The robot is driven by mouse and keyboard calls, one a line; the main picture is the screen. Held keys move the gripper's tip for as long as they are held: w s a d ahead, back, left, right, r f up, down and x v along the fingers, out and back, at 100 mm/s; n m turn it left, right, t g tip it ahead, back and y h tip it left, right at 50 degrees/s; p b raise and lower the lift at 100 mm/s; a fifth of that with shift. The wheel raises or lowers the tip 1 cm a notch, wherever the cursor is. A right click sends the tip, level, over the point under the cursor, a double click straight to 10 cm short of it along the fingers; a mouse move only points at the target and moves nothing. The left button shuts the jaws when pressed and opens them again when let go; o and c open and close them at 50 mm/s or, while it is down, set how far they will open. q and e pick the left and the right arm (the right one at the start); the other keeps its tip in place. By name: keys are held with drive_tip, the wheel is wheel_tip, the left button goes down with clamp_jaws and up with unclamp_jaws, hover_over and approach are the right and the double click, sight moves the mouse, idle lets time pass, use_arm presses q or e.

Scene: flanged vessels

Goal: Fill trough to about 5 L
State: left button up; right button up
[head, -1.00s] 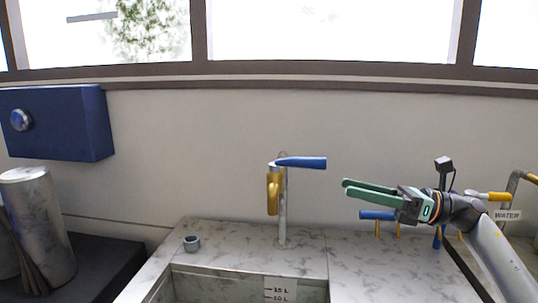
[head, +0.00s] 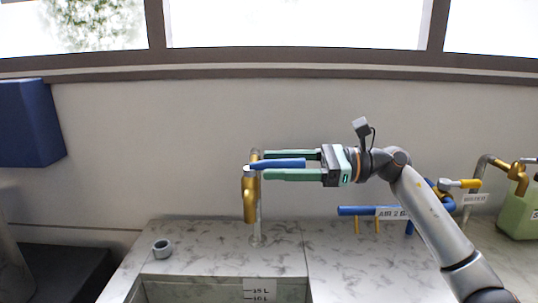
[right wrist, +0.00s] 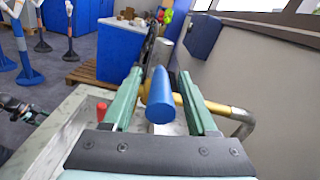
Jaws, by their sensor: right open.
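The tap (head: 250,195), a brass spout on an upright grey pipe, stands at the back of the trough. Its blue lever handle (head: 280,164) points right. The trough (head: 200,291) is a stone basin with a level scale (head: 261,290) marked 15 L and 10 L on its inner wall; its bottom is out of view. My right gripper (head: 264,164) is open, with its green fingers on either side of the blue handle. In the right wrist view the handle (right wrist: 160,97) lies between the two fingers with gaps at both sides. My left gripper is not in view.
Right are a blue pipe (head: 362,210) labelled AIR 2, a yellow-handled valve (head: 464,184) and a green container (head: 519,212). A blue wall box (head: 30,122) hangs left.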

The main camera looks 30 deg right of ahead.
drive_tip(key=shift+x, duration=1)
clamp_jaws()
idle(0.8)
